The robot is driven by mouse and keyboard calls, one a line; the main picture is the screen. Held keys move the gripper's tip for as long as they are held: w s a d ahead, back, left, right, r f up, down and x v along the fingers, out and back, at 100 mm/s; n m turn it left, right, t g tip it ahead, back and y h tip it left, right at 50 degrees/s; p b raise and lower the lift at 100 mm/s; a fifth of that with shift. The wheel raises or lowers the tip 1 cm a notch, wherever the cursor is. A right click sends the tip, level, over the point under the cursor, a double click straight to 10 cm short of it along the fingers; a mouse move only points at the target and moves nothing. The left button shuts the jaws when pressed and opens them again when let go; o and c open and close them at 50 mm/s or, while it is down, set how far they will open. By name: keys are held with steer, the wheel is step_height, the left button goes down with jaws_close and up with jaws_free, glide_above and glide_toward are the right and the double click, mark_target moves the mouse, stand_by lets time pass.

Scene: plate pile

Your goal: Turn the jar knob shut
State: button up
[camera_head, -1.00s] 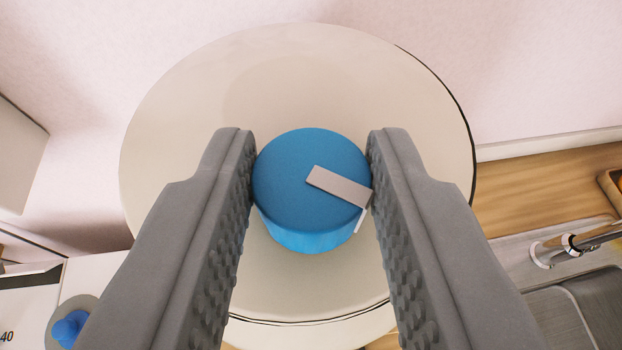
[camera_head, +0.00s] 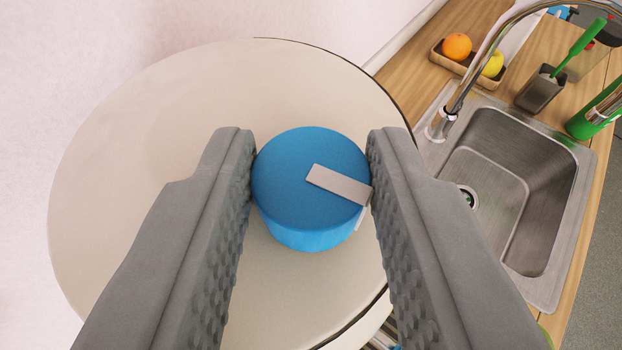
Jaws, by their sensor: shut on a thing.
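The jar knob (camera_head: 290,185) is a round blue cylinder with a grey pointer strip (camera_head: 338,184) on its top, running from near the middle to the right edge. It stands on the round cream jar lid (camera_head: 140,150). My gripper (camera_head: 311,165) is shut on the knob, one grey ridged finger on its left side and one on its right. The fingers hide parts of the lid on both sides. The jar's body under the lid is mostly hidden.
A steel sink (camera_head: 510,180) with a curved tap (camera_head: 440,125) lies to the right. Behind it a wooden tray (camera_head: 440,52) holds an orange (camera_head: 457,46) and a yellow fruit (camera_head: 492,64). A grey holder (camera_head: 540,92) with a green-handled brush stands by the sink. A pale wall is behind the lid.

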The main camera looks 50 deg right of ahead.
steer(key=shift+w+a+f+m+g+h, duration=0.1)
steer(key=shift+m+g+h, duration=0.2)
steer(key=shift+m+g, duration=0.3)
steer(key=shift+w+m+g+h, duration=0.1)
steer(key=shift+m+g+h, duration=0.2)
steer(key=shift+m+g, duration=0.25)
steer(key=shift+g, duration=0.25)
steer(key=o, duration=1)
steer(key=shift+c, duration=0.2)
steer(key=shift+s, duration=0.1)
steer(key=v, duration=1.7)
steer(key=shift+a, duration=0.25)
steer(key=shift+s+f, duration=0.1)
steer(key=shift+f, duration=0.05)
